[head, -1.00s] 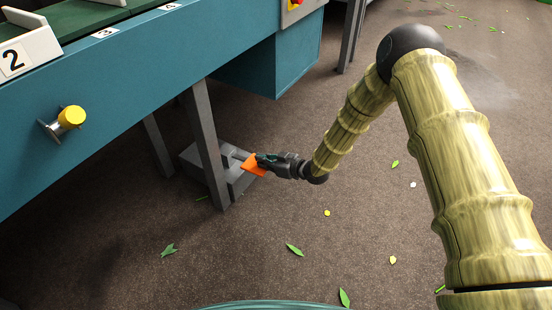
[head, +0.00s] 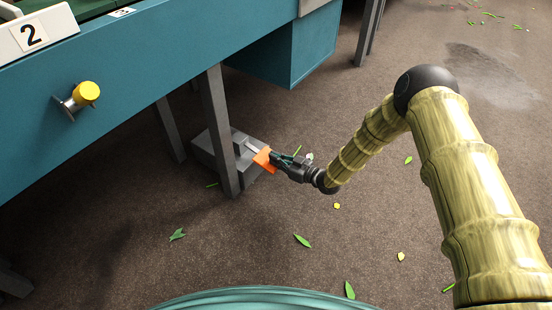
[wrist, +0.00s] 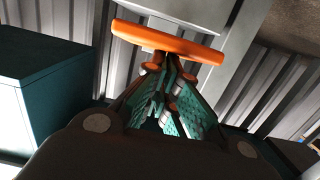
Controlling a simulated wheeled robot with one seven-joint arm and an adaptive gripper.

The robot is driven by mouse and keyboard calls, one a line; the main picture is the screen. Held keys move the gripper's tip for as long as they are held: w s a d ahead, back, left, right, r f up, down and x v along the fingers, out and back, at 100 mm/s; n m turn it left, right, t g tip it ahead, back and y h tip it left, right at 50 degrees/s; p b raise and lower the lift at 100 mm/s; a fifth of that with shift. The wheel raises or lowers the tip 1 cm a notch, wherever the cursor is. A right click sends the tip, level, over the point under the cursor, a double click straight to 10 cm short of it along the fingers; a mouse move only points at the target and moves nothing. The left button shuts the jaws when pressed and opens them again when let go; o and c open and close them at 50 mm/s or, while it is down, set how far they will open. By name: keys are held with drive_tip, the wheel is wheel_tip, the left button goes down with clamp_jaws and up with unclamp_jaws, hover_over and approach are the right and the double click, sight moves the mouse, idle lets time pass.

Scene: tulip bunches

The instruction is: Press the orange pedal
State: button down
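The orange pedal (head: 264,158) juts from a grey box (head: 205,152) on the floor, behind a grey leg of the teal bench. In the wrist view the pedal (wrist: 165,42) is a tilted orange plate across the top, just beyond my fingertips. My gripper (head: 275,159) is low and right at the pedal's near side. In the wrist view my gripper (wrist: 168,64) has its fingers drawn together at the tips, with nothing seen between them. The tips overlap the pedal's lower edge in view; whether they touch it I cannot tell.
A grey bench leg (head: 218,130) is just left of the pedal. Leaves lie scattered on the otherwise open brown floor.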

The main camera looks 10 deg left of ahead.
drive_tip(key=shift+s+d+f, duration=0.1)
drive_tip(key=shift+d+f, duration=0.1)
drive_tip(key=shift+f, duration=0.05)
drive_tip(key=shift+d+r+p, duration=0.1)
drive_tip(key=shift+r+p, duration=0.45)
drive_tip(key=shift+p, duration=0.05)
wheel_tip(320, 180, up, 3)
drive_tip(key=shift+d+r+p, duration=0.15)
drive_tip(key=shift+r+p, duration=0.05)
drive_tip(key=shift+p, duration=1)
drive_tip(key=f+p+v, duration=0.1)
drive_tip(key=p+v, duration=0.3)
drive_tip(key=v, duration=0.6)
drive_tip(key=shift+r, duration=0.2)
drive_tip(key=shift+s, duration=0.15)
idle(2.6)
